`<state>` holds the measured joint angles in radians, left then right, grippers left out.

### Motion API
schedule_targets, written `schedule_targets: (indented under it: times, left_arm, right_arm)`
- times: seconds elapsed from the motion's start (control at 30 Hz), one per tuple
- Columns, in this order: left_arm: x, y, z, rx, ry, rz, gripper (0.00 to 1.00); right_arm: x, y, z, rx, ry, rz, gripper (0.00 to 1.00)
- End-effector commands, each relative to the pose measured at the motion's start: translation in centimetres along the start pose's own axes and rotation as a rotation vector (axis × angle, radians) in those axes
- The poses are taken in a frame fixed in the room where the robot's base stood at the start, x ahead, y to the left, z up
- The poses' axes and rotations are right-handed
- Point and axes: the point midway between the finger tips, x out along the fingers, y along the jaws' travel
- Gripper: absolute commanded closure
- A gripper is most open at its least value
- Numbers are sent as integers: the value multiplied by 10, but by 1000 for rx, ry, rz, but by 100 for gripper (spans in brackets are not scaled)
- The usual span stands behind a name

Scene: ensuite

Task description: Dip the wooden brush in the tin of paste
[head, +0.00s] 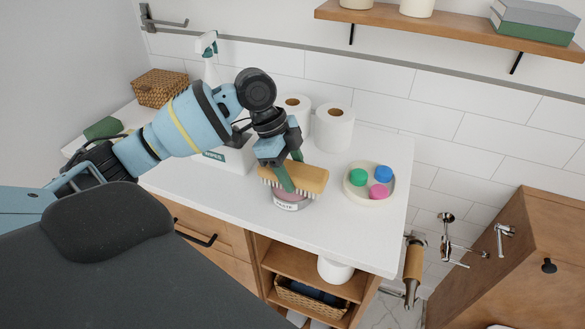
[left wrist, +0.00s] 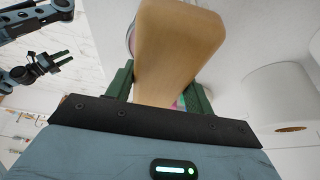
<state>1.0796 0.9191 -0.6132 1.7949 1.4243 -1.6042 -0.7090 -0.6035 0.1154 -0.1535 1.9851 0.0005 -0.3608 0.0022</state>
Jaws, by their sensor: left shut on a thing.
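My left gripper (head: 285,177) is shut on the wooden brush (head: 312,179), its green fingers on either side of the wood. The brush lies roughly level, with its pale bristles facing down. The tin of paste (head: 288,205), with a white label and a pinkish side, stands on the white counter directly below the brush. The brush hides most of the tin's top, so I cannot tell whether the bristles touch the paste. In the left wrist view the brush (left wrist: 177,45) fills the space between the fingers. My right gripper (left wrist: 45,66) shows there, open and empty, away from the counter.
A round dish (head: 350,194) with green, blue and pink pieces stands right of the tin. Two paper rolls (head: 333,128), a wipes box (head: 236,158), a spray bottle (head: 208,62) and a wicker basket (head: 160,88) stand behind. The counter's front right is clear.

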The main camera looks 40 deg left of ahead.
Motion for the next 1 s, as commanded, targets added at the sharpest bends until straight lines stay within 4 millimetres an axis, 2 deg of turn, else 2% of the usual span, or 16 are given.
schedule_targets:
  times: [1.0]
  left_arm:
    - [8, 0, 3, 0, 1, 0, 66]
  right_arm:
    - [-1, -2, 0, 7, 1, 0, 64]
